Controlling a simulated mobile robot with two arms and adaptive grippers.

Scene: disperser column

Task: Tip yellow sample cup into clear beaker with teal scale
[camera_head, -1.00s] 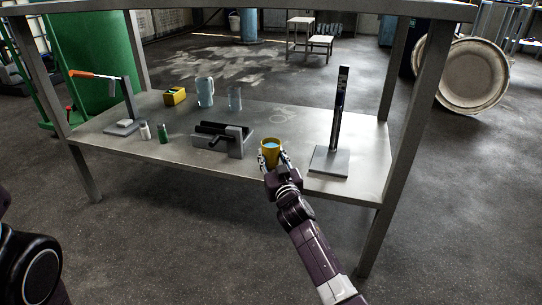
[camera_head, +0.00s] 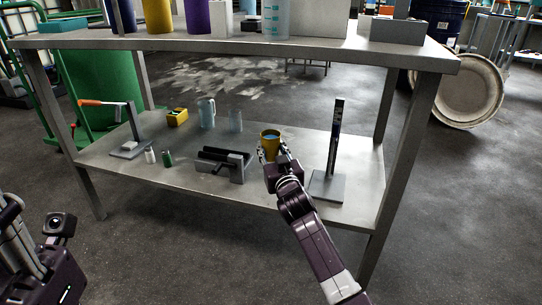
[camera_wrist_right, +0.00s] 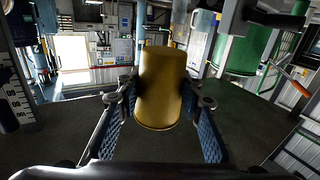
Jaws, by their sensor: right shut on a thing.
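The yellow sample cup (camera_head: 270,142) is upright, with something light blue inside. My right gripper (camera_head: 272,157) is shut on it from the front, over the lower shelf's front part. In the right wrist view, the cup (camera_wrist_right: 160,88) sits between the blue finger pads of the gripper (camera_wrist_right: 160,108). A clear beaker with teal scale marks (camera_head: 275,18) stands on the upper shelf, its top cut off by the picture edge. My left arm shows at the bottom left; its fingers cannot be made out clearly.
The upper shelf (camera_head: 330,47) also holds a yellow cylinder (camera_head: 157,15), a purple one (camera_head: 198,15) and a grey block (camera_head: 397,31). The lower shelf holds a grey holder (camera_head: 222,165), a dark upright stand (camera_head: 334,150), a jug (camera_head: 207,113) and another clear vessel (camera_head: 235,121).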

